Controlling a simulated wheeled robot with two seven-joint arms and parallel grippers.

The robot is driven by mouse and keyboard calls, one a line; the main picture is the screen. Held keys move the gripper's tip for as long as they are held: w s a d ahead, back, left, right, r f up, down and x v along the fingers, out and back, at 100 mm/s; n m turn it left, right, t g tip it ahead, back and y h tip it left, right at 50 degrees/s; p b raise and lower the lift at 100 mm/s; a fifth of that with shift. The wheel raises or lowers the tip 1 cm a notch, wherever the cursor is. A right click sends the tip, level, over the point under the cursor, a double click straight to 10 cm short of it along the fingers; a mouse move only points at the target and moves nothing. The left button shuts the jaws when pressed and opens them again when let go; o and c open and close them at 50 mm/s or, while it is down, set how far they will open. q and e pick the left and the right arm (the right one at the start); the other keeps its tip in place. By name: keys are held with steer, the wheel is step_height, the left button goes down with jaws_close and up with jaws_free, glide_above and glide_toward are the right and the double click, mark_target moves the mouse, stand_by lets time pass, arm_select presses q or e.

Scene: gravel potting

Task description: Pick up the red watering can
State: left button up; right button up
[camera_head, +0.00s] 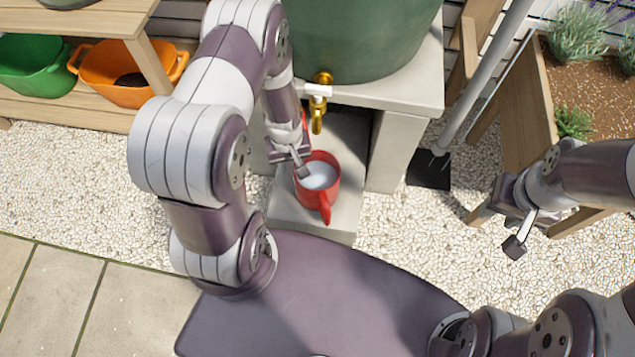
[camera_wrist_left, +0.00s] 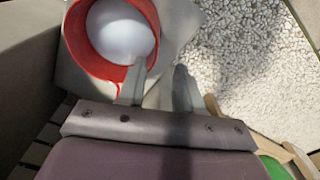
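The red watering can (camera_head: 333,183) stands upright on the pale slab below the brass tap (camera_head: 318,115). Its inside looks whitish, and its handle points toward me. It also shows at the upper left of the left wrist view (camera_wrist_left: 73,42). My left gripper (camera_head: 299,163) is at the can's left rim, pointing down. In the left wrist view my left gripper (camera_wrist_left: 160,85) has its fingers apart, one over the can's rim and one outside it. Contact cannot be told. My right gripper (camera_head: 515,245) hangs over the gravel at the right, away from the can; its finger gap is not clear.
A green barrel (camera_head: 360,35) stands on a stone stand (camera_head: 415,95) behind the can. The stand's legs flank the slab. A wooden shelf with an orange tub (camera_head: 125,92) and a green tub (camera_head: 30,70) is at left. A wooden planter (camera_head: 530,105) is at right.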

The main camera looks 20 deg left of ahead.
mark_target(297, 186)
arm_select(q)
steer(key=f+b, duration=0.2)
steer(key=f, duration=0.2)
steer(key=f+b, duration=0.3)
steer(key=f, duration=0.1)
steer(key=d+f+b, duration=0.1)
steer(key=f+b, duration=0.2)
steer(key=shift+f, duration=0.4)
steer(key=shift+r, duration=0.2)
jaws_close()
stand_by(0.3)
steer(key=shift+r, duration=0.1)
